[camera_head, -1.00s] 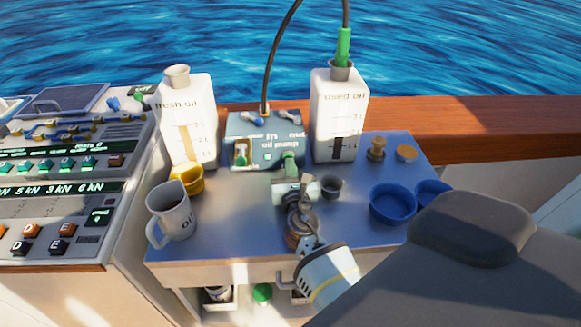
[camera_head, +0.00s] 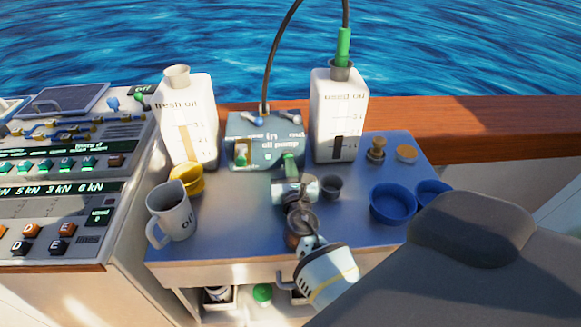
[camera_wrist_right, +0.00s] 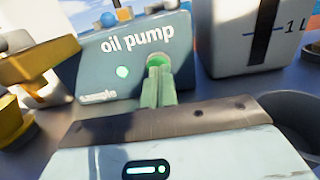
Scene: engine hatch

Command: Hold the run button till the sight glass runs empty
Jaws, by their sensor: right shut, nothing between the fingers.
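The teal oil pump (camera_head: 262,130) stands at the back of the blue table, between the two oil jugs. Its small sight glass (camera_head: 241,153) on the left of the front looks amber; its exact level is too small to read. My right gripper (camera_head: 290,163) is shut and empty, its green fingertips at the right part of the pump front. In the right wrist view the fingers (camera_wrist_right: 158,88) meet a round green button (camera_wrist_right: 157,61) under the pump label; how far it is pressed cannot be told. My left gripper is out of view.
The fresh oil jug (camera_head: 203,112) stands left and the used oil jug (camera_head: 323,110) right, with a hose in its neck. A yellow cup (camera_head: 190,182), a grey oil mug (camera_head: 175,218) and blue bowls (camera_head: 393,204) stand on the table. A control panel is at left.

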